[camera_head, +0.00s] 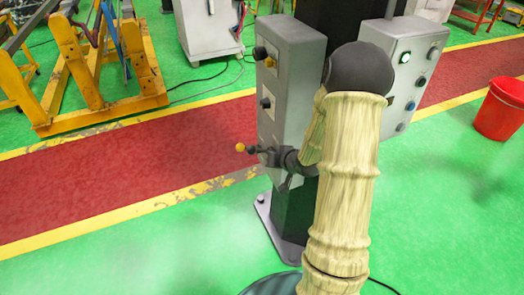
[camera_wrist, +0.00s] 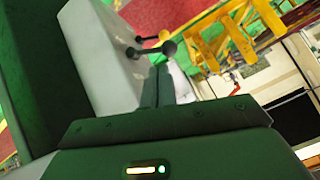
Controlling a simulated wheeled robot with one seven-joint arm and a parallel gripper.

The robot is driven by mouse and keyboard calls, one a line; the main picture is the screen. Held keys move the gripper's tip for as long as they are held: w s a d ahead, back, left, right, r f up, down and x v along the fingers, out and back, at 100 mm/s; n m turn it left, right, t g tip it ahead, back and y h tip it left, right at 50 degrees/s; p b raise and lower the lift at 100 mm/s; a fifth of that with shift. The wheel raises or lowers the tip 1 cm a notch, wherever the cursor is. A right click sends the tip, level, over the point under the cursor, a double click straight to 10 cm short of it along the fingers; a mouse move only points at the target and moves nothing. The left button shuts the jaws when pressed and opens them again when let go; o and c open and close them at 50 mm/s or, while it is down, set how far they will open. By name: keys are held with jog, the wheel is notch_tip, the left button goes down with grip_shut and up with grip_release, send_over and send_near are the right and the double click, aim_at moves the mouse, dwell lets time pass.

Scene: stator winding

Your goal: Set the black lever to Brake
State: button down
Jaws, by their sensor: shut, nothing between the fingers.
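The black lever, with a round black knob (camera_wrist: 169,48), sticks out from the face of the grey control box (camera_wrist: 95,50) in the wrist view. A second lever with a yellow knob (camera_wrist: 164,35) is just beyond it; the yellow knob also shows in the head view (camera_head: 240,148). My gripper (camera_wrist: 158,68) is shut and empty, its fingertips close to the black knob. I cannot tell whether they touch. In the head view my gripper (camera_head: 268,155) is at the lower front of the grey box (camera_head: 295,60). No lever position marking is readable.
The box is mounted on a dark column (camera_head: 292,215). More black switches (camera_head: 265,103) sit higher on its face. A second button panel (camera_head: 405,60) is at the right. A red bucket (camera_head: 502,108) and yellow frames (camera_head: 80,70) stand away. Floor left of the box is clear.

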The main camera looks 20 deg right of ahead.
jog(key=d+f+m+t+y, duration=0.2)
jog(key=d+m+t, duration=0.1)
jog(key=d+t, duration=0.2)
jog(key=shift+w+d+f+y, duration=0.2)
jog(key=shift+w+d+y, duration=0.15)
jog(key=shift+w, duration=0.1)
jog(key=p, duration=0.2)
send_near(262, 150)
jog(key=w+a+r, duration=0.1)
jog(key=w+r, duration=0.3)
jog(key=w+a+f, duration=0.2)
jog(key=a, duration=0.1)
jog(key=shift+f+p, duration=0.1)
jog(key=shift+p, duration=0.3)
jog(key=shift+f, duration=0.1)
